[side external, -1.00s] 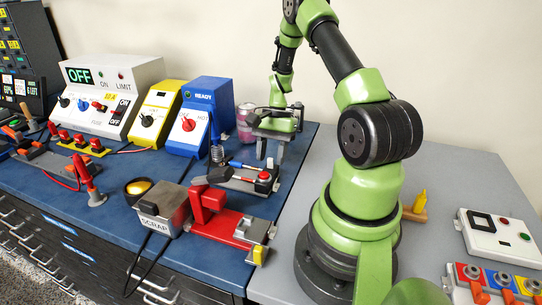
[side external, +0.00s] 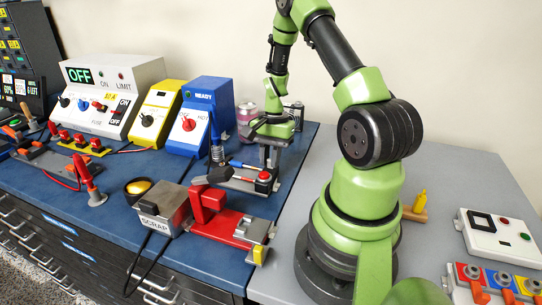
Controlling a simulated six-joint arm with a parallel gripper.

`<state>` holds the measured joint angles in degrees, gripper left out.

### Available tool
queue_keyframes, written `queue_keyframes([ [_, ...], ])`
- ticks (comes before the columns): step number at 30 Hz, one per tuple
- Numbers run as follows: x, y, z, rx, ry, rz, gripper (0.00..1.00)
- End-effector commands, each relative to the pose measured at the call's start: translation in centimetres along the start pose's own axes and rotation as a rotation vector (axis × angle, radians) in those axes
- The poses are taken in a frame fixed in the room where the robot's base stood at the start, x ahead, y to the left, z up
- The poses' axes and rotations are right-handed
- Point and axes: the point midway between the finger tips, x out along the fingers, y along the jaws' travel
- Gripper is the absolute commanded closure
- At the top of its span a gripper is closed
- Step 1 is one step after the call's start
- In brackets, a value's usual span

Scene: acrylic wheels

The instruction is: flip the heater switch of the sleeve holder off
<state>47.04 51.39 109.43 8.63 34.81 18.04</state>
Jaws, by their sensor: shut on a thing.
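A low grey holder (side external: 232,184) stands on the blue bench with a round red knob (side external: 264,175) at its right end. It looks like the sleeve holder, but I cannot read a label, and I cannot pick out its heater switch for certain. A tool with a blue and orange handle (side external: 243,165) lies across its back. My gripper (side external: 267,163) points down just behind the red knob, its fingers close together. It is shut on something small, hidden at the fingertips. I cannot tell whether the fingertips touch the holder.
The blue READY box (side external: 200,116), yellow box (side external: 157,113) and white OFF unit (side external: 112,92) stand at the back left. A red clamp (side external: 210,205) and SCRAP box (side external: 163,207) are in front.

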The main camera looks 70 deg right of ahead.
Motion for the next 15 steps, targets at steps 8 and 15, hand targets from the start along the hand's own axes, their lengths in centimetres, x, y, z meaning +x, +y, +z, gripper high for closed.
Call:
queue_keyframes([
  [8,0.34,0.26,0.62,-0.003,0.186,0.011,1.00],
  [15,0.39,0.14,0.79,-0.001,0.228,0.000,1.00],
])
